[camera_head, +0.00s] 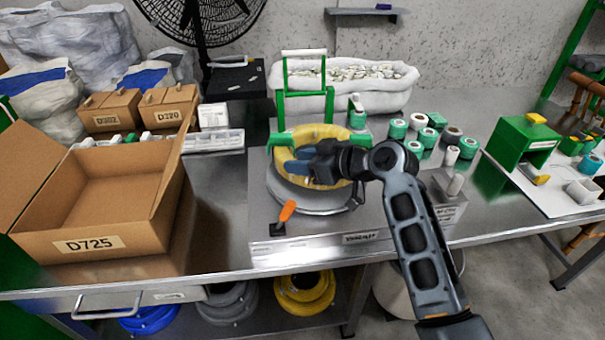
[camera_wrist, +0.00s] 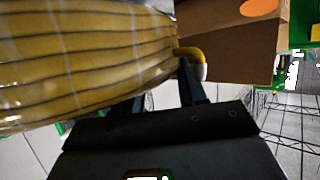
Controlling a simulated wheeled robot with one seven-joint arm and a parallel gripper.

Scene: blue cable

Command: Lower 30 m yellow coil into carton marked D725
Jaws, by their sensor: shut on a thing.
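The yellow coil (camera_head: 340,134) is at the green-framed winding stand, over its round grey plate (camera_head: 312,203). I cannot tell whether it touches the plate. My gripper (camera_head: 297,163) is shut on the near left part of the coil. In the wrist view the film-wrapped coil (camera_wrist: 80,55) fills the upper left, and my gripper (camera_wrist: 165,90) is close against it; the fingertips are partly hidden. The carton marked D725 (camera_head: 85,243) stands open at the left of the bench, its flaps spread and its visible inside empty.
Smaller cartons, D220 (camera_head: 170,108) and another (camera_head: 110,112), stand behind. An orange-handled lever (camera_head: 287,211) sits at the stand's front left. Several green-and-white rolls (camera_head: 398,129) stand to the right. Bare bench (camera_head: 222,215) lies between carton and stand.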

